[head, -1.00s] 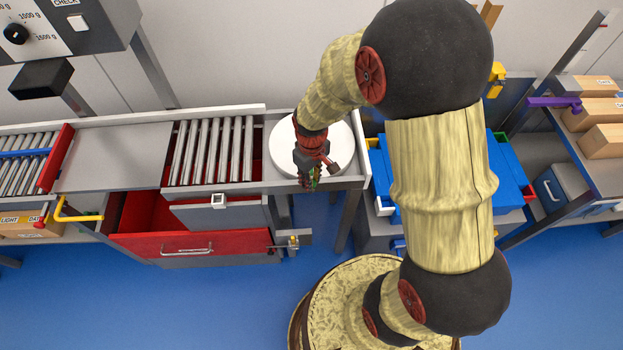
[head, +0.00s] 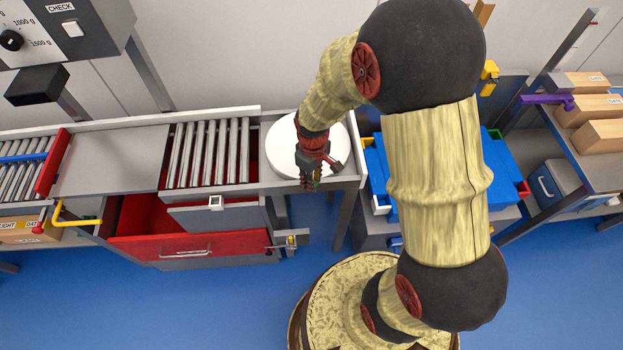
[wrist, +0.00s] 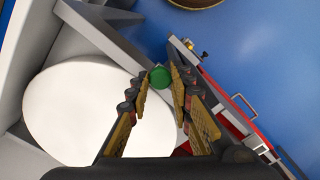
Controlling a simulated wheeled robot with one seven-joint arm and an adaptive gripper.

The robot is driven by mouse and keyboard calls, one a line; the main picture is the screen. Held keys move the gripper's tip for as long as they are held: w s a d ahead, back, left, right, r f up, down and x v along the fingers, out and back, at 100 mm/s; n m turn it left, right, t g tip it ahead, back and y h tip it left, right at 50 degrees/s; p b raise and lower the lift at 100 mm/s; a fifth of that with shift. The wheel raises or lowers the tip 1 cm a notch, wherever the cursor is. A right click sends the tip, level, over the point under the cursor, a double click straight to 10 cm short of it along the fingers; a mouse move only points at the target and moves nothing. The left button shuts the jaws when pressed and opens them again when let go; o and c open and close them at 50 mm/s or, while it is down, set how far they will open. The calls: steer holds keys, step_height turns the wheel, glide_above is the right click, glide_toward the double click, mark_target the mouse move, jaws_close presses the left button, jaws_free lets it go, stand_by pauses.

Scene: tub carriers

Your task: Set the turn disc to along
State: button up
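The turn disc is a round white plate; in the head view its bare surface (head: 281,145) shows at the right end of the bench, and in the wrist view it fills the left side (wrist: 75,110). A small round green knob (wrist: 160,77) shows beside the disc's edge in the wrist view, between my fingertips. My gripper hides part of the disc.
A roller track (head: 208,152) adjoins the disc on the left. Below it is an open red drawer (head: 150,222). Blue tubs (head: 478,175) stand to the right, partly behind my arm. Boxes (head: 603,135) lie on the far right shelf. Blue floor is clear in front.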

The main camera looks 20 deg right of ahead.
steer(key=o, duration=0.5)
steer(key=shift+r, duration=0.15)
step_height(320, 180, up, 12)
steer(key=shift+f, duration=0.15)
stand_by(0.3)
stand_by(0.5)
steer(key=s+r+m+t, duration=0.1)
steer(key=s+r+t, duration=0.1)
steer(key=s+r, duration=0.2)
steer(key=s+a+r+m+t, duration=0.1)
steer(key=s+r+m, duration=0.1)
steer(key=s+r, duration=0.3)
steer(key=s+r+m+t, duration=0.2)
steer(key=s+r, duration=0.3)
steer(key=r, duration=0.5)
steer(key=shift+a+t, duration=0.25)
steer(key=shift+t, duration=0.05)
